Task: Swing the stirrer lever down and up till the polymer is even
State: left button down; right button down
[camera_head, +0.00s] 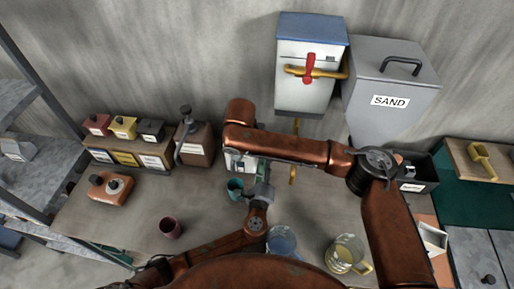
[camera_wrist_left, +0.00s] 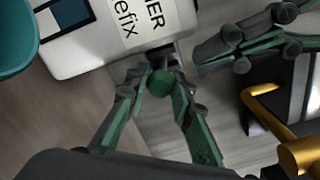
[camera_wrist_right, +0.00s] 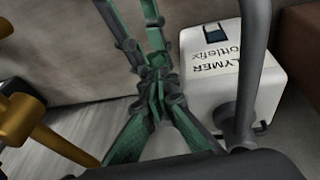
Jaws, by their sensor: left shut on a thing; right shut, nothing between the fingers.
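The white polymer box (camera_head: 232,162) stands mid-table, mostly hidden behind my right arm in the head view. Its lettered face (camera_wrist_left: 115,30) shows in the left wrist view, and it appears upside down in the right wrist view (camera_wrist_right: 208,88). My left gripper (camera_wrist_left: 160,82) is shut on a round green knob (camera_wrist_left: 160,84) beside a short dark fitting on the box; I take this for the lever's end. My right gripper (camera_wrist_right: 155,85) is shut and empty, beside the box and close to my left fingers. The rest of the lever is not clear.
A teal cup (camera_head: 235,189) stands close left of my left gripper. A dark red cup (camera_head: 171,228) and clear jugs (camera_head: 346,253) stand nearer. Yellow bars (camera_wrist_left: 262,112) rise beside the box. The white blue-topped machine (camera_head: 306,85) and sand bin (camera_head: 386,113) stand behind.

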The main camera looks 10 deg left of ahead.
aim_at(263, 160)
pick_arm(q)
jog(key=shift+w+a, duration=0.1)
jog(key=shift+a, duration=0.05)
pick_arm(e)
jog(key=shift+x, duration=1.05)
jog(key=shift+d+f, duration=0.25)
jog(key=shift+f, duration=0.5)
pick_arm(q)
jog(key=c, duration=1.7)
grip_release()
jog(key=shift+r, duration=0.1)
pick_arm(e)
jog(key=shift+f, duration=0.1)
pick_arm(q)
jog(key=shift+o, duration=0.2)
